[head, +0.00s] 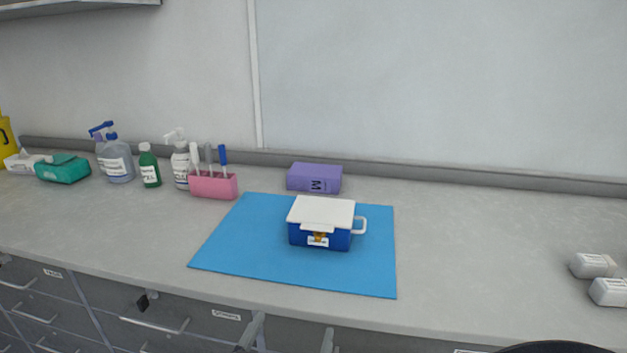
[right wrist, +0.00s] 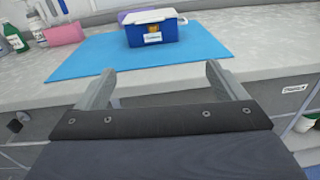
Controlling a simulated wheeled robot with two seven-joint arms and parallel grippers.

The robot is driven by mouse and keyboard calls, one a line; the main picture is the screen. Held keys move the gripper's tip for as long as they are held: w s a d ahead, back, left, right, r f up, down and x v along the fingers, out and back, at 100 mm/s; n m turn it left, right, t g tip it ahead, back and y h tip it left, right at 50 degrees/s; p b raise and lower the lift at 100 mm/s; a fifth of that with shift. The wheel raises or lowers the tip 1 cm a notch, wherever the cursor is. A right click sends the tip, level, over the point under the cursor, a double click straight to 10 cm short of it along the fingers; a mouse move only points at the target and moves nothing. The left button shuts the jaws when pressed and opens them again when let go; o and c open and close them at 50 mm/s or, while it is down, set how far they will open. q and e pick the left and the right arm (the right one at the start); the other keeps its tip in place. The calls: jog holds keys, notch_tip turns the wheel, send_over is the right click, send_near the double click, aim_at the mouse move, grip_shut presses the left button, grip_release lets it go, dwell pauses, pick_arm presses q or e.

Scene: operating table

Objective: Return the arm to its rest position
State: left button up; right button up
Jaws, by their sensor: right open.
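My right gripper (head: 290,334) is low at the front of the counter, with only its two fingertips showing at the bottom edge of the head view. In the right wrist view the right gripper (right wrist: 160,70) is open, its fingers wide apart with nothing between them. It points toward the blue mat (head: 240,255) and the blue box with a white lid (head: 322,225), and is apart from both. The box stands upright, lid on, on the mat. It also shows in the right wrist view (right wrist: 153,32). My left gripper is not in view.
A purple box (head: 314,178) stands behind the mat. A pink holder (head: 214,187) with pens, several bottles (head: 149,166) and a green box (head: 63,169) line the back left. Small white containers (head: 593,265) sit at the far right.

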jog(key=s+d+f+m+g+h+p, duration=0.1)
jog(key=d+f+m+g+p, duration=0.1)
jog(key=d+m+g, duration=0.7)
jog(key=s+d+f+m+g+p, duration=0.2)
jog(key=d+m+g, duration=0.3)
jog(key=d, duration=0.9)
pick_arm(q)
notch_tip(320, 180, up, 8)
jog(key=p, duration=0.3)
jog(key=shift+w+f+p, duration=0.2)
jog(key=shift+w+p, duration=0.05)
jog(key=shift+p, duration=0.05)
pick_arm(e)
jog(key=s+r+m+t+y, duration=0.1)
jog(key=s+m+y, duration=0.3)
jog(key=m, duration=0.6)
jog(key=s+d+r+m+t+y, duration=0.1)
jog(key=s+r+m+y, duration=0.2)
jog(key=m, duration=0.7)
jog(key=shift+s+d+r+t+y, duration=0.15)
jog(key=shift+s+r+t+y, duration=0.3)
jog(key=shift+y, duration=0.55)
